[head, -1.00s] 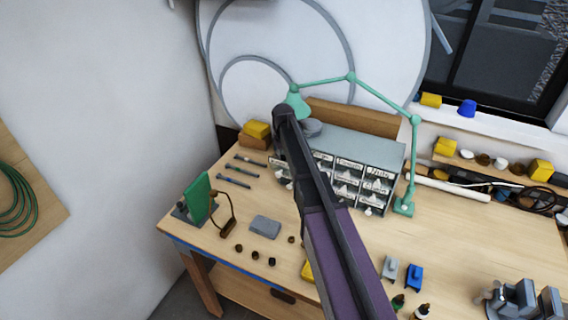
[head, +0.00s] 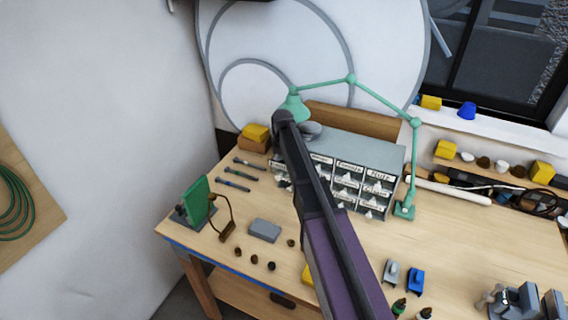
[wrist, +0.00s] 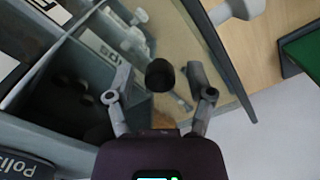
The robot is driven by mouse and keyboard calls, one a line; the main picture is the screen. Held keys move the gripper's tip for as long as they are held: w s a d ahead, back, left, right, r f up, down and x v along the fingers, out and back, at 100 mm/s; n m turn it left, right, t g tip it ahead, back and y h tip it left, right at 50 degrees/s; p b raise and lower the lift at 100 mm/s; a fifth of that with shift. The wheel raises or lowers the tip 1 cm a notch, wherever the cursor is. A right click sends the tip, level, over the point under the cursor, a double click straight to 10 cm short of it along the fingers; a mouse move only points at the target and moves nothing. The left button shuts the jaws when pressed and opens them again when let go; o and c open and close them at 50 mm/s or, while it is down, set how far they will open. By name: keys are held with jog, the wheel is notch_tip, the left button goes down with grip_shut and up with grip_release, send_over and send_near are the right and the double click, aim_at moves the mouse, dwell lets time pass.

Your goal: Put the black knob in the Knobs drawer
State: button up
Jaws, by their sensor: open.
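The black knob (wrist: 160,74) shows in the wrist view as a small dark round piece between my fingertips, with a visible gap to each finger. My gripper (wrist: 161,96) is open over the drawer cabinet. A pulled-out drawer with a dark interior (wrist: 75,95) lies below and to the left of the fingers. Part of a drawer label shows upside down, and I cannot read it fully. In the head view the cabinet (head: 365,150) stands at the back of the bench, and my arm hides my gripper and part of the drawer fronts.
Several small dark pieces (head: 254,260) lie at the bench's front left, near a grey box (head: 265,230). A green lamp (head: 352,78) arches over the cabinet. A green panel on a stand (head: 196,200) is at the left.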

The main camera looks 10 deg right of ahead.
aim_at(283, 162)
jog(key=shift+r, duration=0.1)
notch_tip(283, 162, up, 12)
jog(key=p, duration=1.2)
dwell(0.3)
jog(key=shift+s, duration=0.1)
dwell(0.6)
jog(key=s+m, duration=0.3)
jog(key=s, duration=2.5)
jog(key=shift+s+d+m, duration=0.3)
jog(key=shift+s, duration=0.05)
